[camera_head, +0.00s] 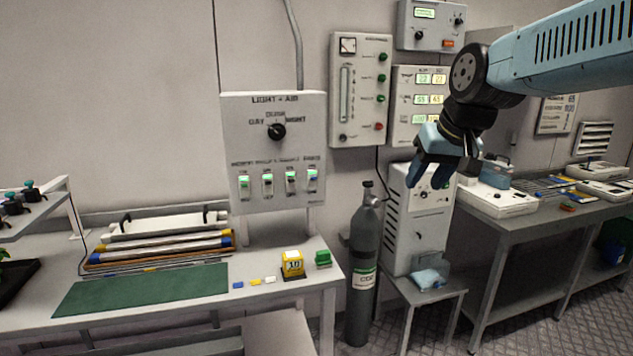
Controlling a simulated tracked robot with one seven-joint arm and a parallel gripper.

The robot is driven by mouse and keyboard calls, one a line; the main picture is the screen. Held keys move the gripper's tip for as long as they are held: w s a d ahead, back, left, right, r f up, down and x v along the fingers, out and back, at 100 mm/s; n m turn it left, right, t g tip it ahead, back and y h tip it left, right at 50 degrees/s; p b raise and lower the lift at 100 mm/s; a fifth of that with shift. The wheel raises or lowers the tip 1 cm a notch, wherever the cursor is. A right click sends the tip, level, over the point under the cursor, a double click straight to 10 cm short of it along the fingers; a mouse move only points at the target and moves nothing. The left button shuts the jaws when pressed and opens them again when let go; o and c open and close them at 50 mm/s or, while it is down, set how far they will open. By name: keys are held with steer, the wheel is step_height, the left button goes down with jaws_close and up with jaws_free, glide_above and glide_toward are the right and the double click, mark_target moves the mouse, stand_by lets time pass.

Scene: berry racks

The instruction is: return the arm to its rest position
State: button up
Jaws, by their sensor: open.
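My arm (565,50) is light blue with black joints and reaches in from the upper right. It bends down at a black wrist. My gripper (425,184) hangs at its end with blue fingers pointing down, apart and empty. It shows in front of the white cabinet unit (398,225) and to the right of the grey gas cylinder (362,262). I cannot tell its exact distance from the cabinet, but no contact is visible. The rest position itself is not marked in view.
A bench (325,272) at left carries a green mat (140,289), a yellow box (292,263) and rolled items. A switch panel (275,150) and gauge boxes (360,90) are on the wall. Another bench (505,232) stands right. Floor shows between the benches.

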steer(key=s+d+f+h, duration=0.1)
steer(key=s+f, duration=0.2)
steer(key=s, duration=0.4)
steer(key=s+d+f+m, duration=0.1)
steer(key=s+d+f, duration=0.1)
steer(key=s, duration=0.5)
steer(key=shift+f+h, duration=0.4)
steer(key=shift+f, duration=0.05)
